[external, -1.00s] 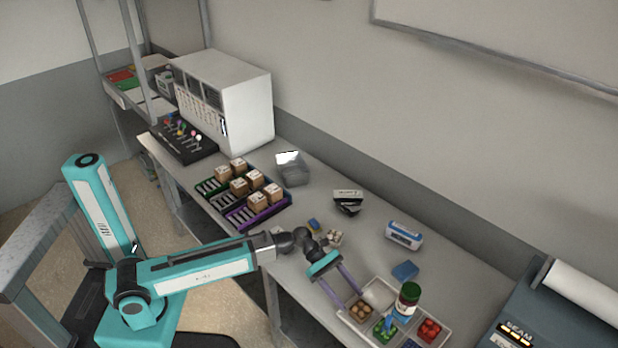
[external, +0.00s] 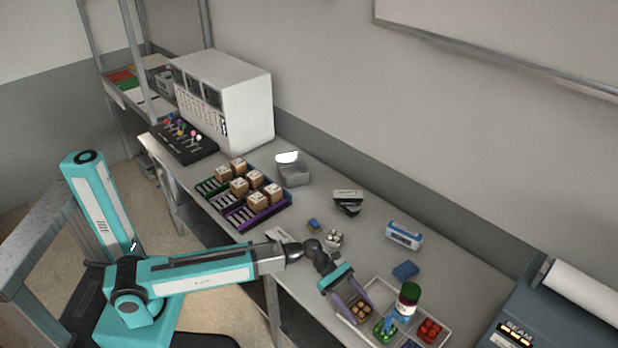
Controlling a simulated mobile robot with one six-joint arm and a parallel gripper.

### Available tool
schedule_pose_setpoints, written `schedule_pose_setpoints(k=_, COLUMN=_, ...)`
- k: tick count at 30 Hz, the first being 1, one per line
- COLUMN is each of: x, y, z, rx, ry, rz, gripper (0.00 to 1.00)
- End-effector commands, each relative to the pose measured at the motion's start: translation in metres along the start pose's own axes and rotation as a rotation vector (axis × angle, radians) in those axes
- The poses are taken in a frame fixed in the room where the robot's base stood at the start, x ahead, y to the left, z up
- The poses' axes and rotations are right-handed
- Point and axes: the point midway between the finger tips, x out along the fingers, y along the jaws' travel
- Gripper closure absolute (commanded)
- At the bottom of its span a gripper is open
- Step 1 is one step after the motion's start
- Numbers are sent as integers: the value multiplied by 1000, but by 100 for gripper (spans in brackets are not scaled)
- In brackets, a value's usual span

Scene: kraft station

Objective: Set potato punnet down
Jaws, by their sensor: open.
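The potato punnet (external: 361,311), holding several brown potatoes, sits in the left part of the pale divided tray (external: 447,330). It looks level. My gripper (external: 354,308) is open, with its two fingers reaching down on either side of the potato punnet at its near left end. I cannot tell whether the fingers touch the punnet. The fingers partly hide its edges.
The tray also holds a green punnet (external: 384,331), a red punnet (external: 430,329) and a green-capped jar (external: 408,297). A blue block (external: 405,271) lies behind it. A punnet of pale items (external: 333,239) stands behind my wrist. A blue-and-white box (external: 404,236) stands farther back.

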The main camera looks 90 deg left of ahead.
Motion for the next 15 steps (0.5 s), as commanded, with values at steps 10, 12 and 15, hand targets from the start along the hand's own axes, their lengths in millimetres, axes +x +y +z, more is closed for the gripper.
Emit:
schedule_pose_setpoints(k=10, x=15, y=0, z=0, rx=0, ry=0, rz=1, gripper=45)
schedule_pose_setpoints(k=12, x=15, y=0, z=0, rx=0, ry=0, rz=1, gripper=45)
schedule_pose_setpoints(k=15, x=15, y=0, z=0, rx=0, ry=0, rz=1, gripper=45)
